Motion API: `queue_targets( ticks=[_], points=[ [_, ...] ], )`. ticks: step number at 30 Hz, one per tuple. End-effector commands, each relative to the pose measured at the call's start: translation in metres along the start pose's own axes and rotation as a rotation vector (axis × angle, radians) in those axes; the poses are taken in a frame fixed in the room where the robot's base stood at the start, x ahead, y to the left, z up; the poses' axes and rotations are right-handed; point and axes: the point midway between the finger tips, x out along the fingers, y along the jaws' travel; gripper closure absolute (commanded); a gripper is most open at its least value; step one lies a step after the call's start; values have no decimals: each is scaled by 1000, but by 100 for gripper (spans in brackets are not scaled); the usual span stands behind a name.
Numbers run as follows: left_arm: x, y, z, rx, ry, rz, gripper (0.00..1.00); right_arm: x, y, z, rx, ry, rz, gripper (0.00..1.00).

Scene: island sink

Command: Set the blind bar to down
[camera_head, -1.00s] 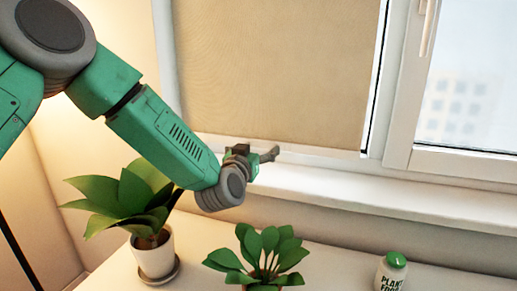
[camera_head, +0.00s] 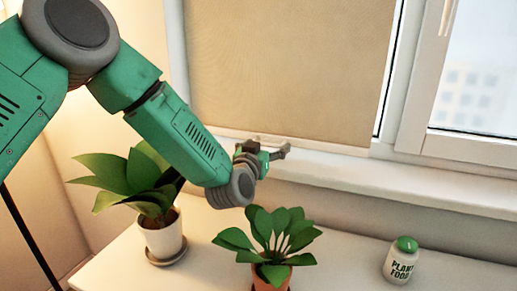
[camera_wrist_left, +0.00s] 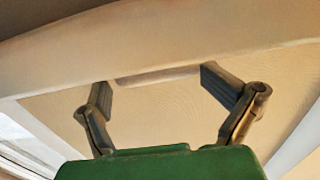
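The tan roller blind (camera_head: 290,70) hangs over the left window pane, lowered nearly to the sill. Its pale blind bar (camera_head: 335,149) runs along the bottom edge. My left gripper (camera_head: 284,149) is close in front of the bar, near its middle. In the left wrist view its two fingers (camera_wrist_left: 157,84) are spread wide and hold nothing. My right gripper is not in view.
A white window sill (camera_head: 400,188) lies just below the bar. On the counter are a leafy plant in a white pot (camera_head: 163,240), a plant in an orange pot (camera_head: 270,274) below my gripper, and a plant food jar (camera_head: 400,262). The right window pane is uncovered.

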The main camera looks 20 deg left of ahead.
Motion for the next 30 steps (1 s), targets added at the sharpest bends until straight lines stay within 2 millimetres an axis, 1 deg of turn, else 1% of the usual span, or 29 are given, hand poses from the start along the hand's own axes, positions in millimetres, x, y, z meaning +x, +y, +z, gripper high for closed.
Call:
queue_targets(
  ticks=[1,5,12,15,18,21,24,30],
  points=[
    [-4,3,5,-1,-12,8,0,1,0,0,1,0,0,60],
    [-25,1,3,-1,-9,6,0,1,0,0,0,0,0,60],
    [-82,-3,-3,-2,5,1,0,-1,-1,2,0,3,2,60],
    [-100,-5,-4,-3,7,0,0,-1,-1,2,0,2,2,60],
    [-114,-5,-4,-2,10,-1,0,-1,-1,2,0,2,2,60],
    [-123,-5,-5,-2,12,-2,0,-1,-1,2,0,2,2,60],
    [-127,-6,-5,-2,14,-3,0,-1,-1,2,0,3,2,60],
    [-128,-5,-6,-3,15,-3,0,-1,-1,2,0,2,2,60]
  ],
)
